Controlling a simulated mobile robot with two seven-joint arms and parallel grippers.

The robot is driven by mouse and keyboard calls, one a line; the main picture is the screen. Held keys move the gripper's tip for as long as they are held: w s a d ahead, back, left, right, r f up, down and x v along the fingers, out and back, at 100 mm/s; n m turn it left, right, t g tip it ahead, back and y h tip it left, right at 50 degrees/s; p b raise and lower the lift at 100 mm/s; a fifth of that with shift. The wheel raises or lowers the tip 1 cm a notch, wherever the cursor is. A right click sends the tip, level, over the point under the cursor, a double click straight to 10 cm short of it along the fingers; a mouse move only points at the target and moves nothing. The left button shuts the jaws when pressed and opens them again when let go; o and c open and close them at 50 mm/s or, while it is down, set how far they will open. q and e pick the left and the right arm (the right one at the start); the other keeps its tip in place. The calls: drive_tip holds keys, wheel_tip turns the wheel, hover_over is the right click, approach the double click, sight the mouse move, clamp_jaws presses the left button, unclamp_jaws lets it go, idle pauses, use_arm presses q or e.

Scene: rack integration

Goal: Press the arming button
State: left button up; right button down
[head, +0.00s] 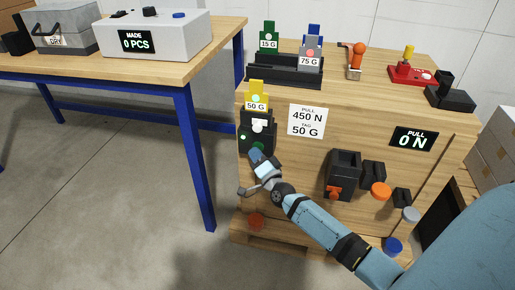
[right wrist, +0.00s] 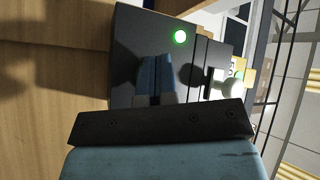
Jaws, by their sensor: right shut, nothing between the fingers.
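A black unit (head: 245,120) is fixed at the left end of the wooden crate's front, with a yellow 50 G tag (head: 257,88) at its top. A small green lamp (head: 243,137) glows on it, and the lamp also shows in the right wrist view (right wrist: 180,37). A dark green round button (head: 257,146) is low on the unit, partly hidden by my right gripper (head: 256,153). The fingers are shut and empty, with their tips at or just before the button; contact cannot be told. In the right wrist view the fingers (right wrist: 155,78) point at the black face (right wrist: 130,55). My left gripper is out of view.
The crate (head: 290,165) carries a PULL 450 N sign (head: 307,121), a 0 N display (head: 413,139) and a black box with an orange lever (head: 334,192). A rack (head: 285,72) with tags stands on top. A blue-legged table (head: 200,130) is at left.

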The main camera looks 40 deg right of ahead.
drive_tip(key=shift+s+a+p, duration=0.5)
drive_tip(key=shift+s+a, duration=0.05)
drive_tip(key=s+a+p, duration=0.1)
drive_tip(key=a, duration=0.1)
drive_tip(key=s+a+p, duration=0.1)
drive_tip(key=s+a, duration=0.1)
drive_tip(key=shift+s, duration=0.1)
idle(0.5)
idle(0.8)
